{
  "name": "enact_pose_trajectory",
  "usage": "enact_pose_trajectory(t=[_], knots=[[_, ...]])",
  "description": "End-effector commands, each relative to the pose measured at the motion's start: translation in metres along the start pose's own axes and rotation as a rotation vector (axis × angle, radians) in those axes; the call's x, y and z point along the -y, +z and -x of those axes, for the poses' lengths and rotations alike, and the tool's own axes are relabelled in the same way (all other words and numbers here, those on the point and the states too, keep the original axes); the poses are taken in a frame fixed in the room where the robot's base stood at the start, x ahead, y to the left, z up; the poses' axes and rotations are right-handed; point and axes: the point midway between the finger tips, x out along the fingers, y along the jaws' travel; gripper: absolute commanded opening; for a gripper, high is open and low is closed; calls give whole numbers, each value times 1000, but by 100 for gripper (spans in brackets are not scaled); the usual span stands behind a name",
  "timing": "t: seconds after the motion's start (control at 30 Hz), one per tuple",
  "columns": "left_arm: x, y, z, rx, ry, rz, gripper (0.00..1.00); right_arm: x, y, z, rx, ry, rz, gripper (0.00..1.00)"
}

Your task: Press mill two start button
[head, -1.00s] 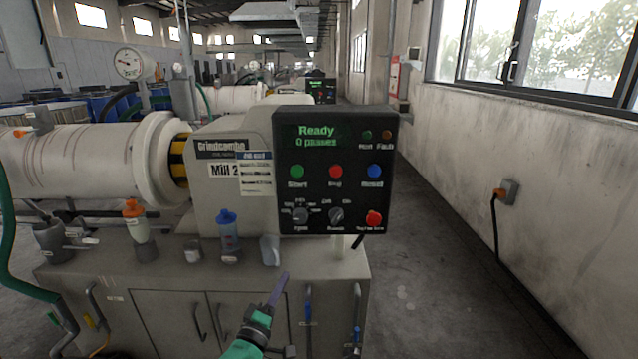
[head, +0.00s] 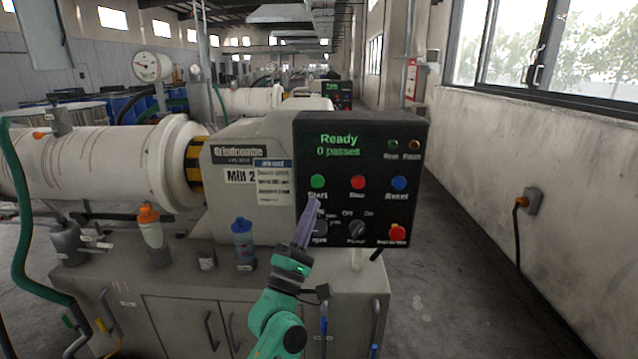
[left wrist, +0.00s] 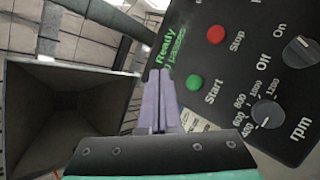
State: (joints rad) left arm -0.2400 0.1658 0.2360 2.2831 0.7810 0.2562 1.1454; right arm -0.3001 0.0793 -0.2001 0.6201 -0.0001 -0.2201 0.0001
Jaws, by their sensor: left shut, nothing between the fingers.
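The black control panel (head: 375,150) of Mill 2 has a screen (head: 338,146) reading "Ready, 0 passes". The green Start button (head: 317,182) sits at the left of the button row. It also shows in the left wrist view (left wrist: 194,82). The red Stop button (head: 358,182) is to its right. My left gripper (head: 313,203) is shut and empty, its purple fingers pointing up just below the Start button in the head view. In the left wrist view the fingertips (left wrist: 158,75) are left of the button; a gap to the panel cannot be judged. My right gripper is not in view.
A blue Reset button (head: 399,183), a red emergency knob (head: 397,232) and dials (head: 357,229) share the panel. Bottles, including a blue one (head: 243,246), stand on the cabinet top to the left. The aisle floor (head: 465,290) to the right is clear.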

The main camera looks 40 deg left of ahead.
Motion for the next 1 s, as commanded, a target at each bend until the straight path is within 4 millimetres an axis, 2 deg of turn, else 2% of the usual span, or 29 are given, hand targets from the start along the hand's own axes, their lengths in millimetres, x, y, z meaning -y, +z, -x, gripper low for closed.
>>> enact_pose_trajectory(t=[0.6,1.0], knots=[[42,-40,-54,1,0,-3,0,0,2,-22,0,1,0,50],[43,-44,-59,-1,-1,-1,0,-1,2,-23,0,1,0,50]])
